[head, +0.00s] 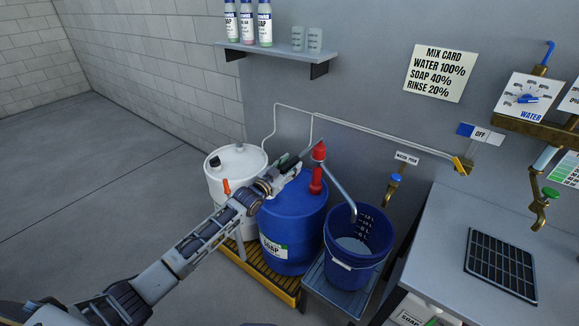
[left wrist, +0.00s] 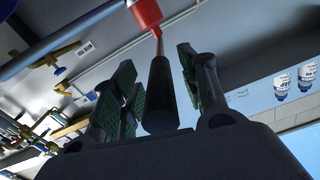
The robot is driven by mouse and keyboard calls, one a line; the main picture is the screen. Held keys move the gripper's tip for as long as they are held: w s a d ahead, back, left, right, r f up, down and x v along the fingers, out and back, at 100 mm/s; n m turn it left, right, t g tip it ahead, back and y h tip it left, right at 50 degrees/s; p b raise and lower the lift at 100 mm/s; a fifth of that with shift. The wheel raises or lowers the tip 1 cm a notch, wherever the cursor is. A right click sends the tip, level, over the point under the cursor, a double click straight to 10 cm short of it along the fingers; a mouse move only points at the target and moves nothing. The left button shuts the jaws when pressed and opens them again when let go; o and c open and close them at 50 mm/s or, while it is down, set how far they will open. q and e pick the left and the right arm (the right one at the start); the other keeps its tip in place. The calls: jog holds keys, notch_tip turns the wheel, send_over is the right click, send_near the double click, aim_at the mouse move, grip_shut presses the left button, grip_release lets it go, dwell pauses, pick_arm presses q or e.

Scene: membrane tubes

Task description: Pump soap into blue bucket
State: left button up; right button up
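The blue bucket (head: 345,272) stands upright on a small blue-grey stand, with pale liquid inside and litre marks on its inner wall. The blue soap drum (head: 292,218) stands left of it. Its red pump (head: 317,180) has a grey spout (head: 340,190) reaching over the bucket. My left gripper (head: 287,168) is at the pump's left side. In the left wrist view, the black pump handle (left wrist: 161,95) lies between the green-padded fingers of my left gripper (left wrist: 160,85), with narrow gaps seeming to show beside it. My right gripper is out of view.
A white drum (head: 237,165) stands behind my left arm, on the yellow pallet (head: 258,277) with the soap drum. A brass tap (head: 394,185) is on the wall right of the bucket. A grey counter (head: 440,255) is at the right. Open floor lies left.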

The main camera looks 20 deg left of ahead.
pick_arm(q)
grip_shut()
jog(key=shift+r, duration=0.15)
dwell(0.4)
